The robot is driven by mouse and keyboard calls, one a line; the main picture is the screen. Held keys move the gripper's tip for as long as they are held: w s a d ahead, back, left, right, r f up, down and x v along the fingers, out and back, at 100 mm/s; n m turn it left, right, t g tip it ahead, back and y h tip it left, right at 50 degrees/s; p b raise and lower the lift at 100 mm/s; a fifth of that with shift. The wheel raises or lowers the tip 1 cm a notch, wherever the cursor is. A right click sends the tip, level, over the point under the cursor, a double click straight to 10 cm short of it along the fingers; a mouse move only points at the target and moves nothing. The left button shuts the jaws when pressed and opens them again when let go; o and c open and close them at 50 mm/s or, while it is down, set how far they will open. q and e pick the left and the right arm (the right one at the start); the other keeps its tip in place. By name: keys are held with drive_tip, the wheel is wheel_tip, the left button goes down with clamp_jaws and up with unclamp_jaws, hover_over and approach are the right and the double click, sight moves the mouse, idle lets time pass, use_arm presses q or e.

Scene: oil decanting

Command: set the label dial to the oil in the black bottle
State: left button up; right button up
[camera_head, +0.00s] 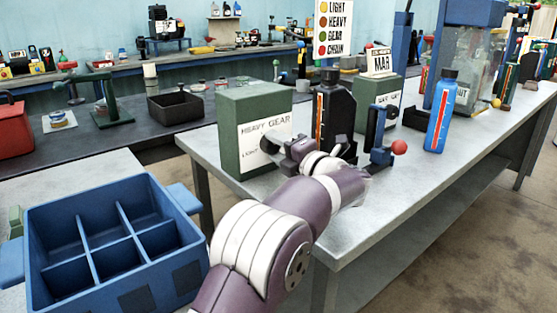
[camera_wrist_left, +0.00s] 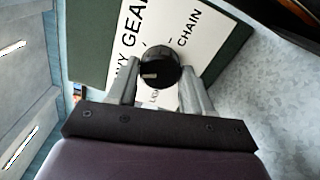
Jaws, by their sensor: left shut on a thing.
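A green box (camera_head: 255,105) on the metal bench bears a white label plate (camera_head: 262,140) reading HEAVY, GEAR and more. My left gripper (camera_head: 285,150) reaches its front face. In the left wrist view its two fingers (camera_wrist_left: 158,88) are shut on the round black label dial (camera_wrist_left: 160,66). A pale mark on the dial points left in that view, toward the partly hidden HEAVY side; GEAR stands above it, CHAIN to the right and LIGHT below. My right gripper is not in view.
A sign (camera_head: 333,28) lists LIGHT, HEAVY, GEAR and CHAIN with coloured dots. A blue bottle (camera_head: 440,112) and a blue stand with a red ball (camera_head: 384,145) are to the right. A blue divided crate (camera_head: 105,245) is at lower left.

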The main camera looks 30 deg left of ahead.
use_arm(q)
drive_tip(key=shift+f+n+b, duration=0.15)
drive_tip(key=shift+n+b, duration=0.4)
drive_tip(key=shift+n, duration=0.05)
drive_tip(key=o, duration=1)
drive_tip(key=shift+o, duration=0.2)
drive_tip(key=p+v, duration=0.2)
drive_tip(key=v, duration=1)
drive_tip(key=shift+s+d, duration=0.1)
drive_tip(key=shift+d, duration=0.25)
